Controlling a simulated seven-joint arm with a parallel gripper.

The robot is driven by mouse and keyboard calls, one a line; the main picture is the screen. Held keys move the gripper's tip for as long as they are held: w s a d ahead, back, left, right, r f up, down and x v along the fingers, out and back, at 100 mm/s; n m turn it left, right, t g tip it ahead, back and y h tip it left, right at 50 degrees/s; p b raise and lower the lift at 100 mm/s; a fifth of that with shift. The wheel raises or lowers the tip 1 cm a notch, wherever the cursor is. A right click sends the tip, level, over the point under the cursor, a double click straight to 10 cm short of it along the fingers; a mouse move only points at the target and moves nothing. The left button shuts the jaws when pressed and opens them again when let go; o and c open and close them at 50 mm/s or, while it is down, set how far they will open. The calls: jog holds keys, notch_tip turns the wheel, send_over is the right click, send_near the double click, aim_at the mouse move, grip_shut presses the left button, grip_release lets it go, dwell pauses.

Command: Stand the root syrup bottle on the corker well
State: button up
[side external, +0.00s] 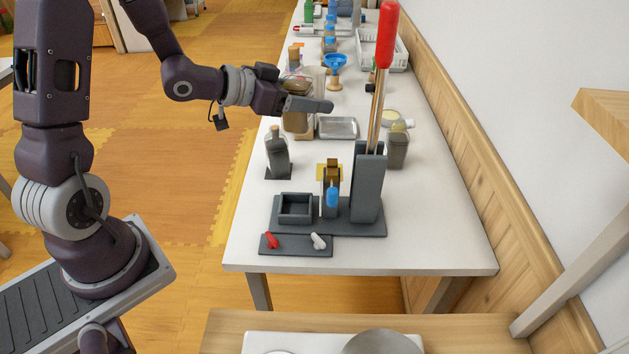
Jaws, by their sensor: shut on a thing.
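A clear, shouldered bottle (277,152) with dark contents stands upright on a small dark pad at the table's left edge. I cannot read a label, so I cannot tell if it is the root syrup bottle. The grey corker (367,190) has a tall red-handled lever. A square open well (295,208) sits at the left of its base. My gripper (325,106) is beyond and above the bottle, apart from it, in front of a large jar (297,124) with brown contents. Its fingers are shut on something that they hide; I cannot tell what.
A small stand with a blue-tipped part (332,197) is beside the well. A dark plate with red and white pieces (295,244) lies in front. A metal tray (337,128), a lidded jar (397,150) and a white basket (382,48) stand farther back.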

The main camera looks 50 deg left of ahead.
jog(key=w+a+f+n+y, duration=0.2)
jog(key=w+f, duration=0.4)
jog(key=w, duration=0.1)
jog(key=w+a+f+n+y, duration=0.1)
jog(key=w+a+f+y, duration=0.15)
jog(key=w+f, duration=0.45)
jog(key=shift+h, duration=0.45)
notch_tip(320, 180, down, 9)
jog(key=shift+f, duration=0.2)
jog(key=shift+f, duration=0.15)
jog(key=o, duration=1.8)
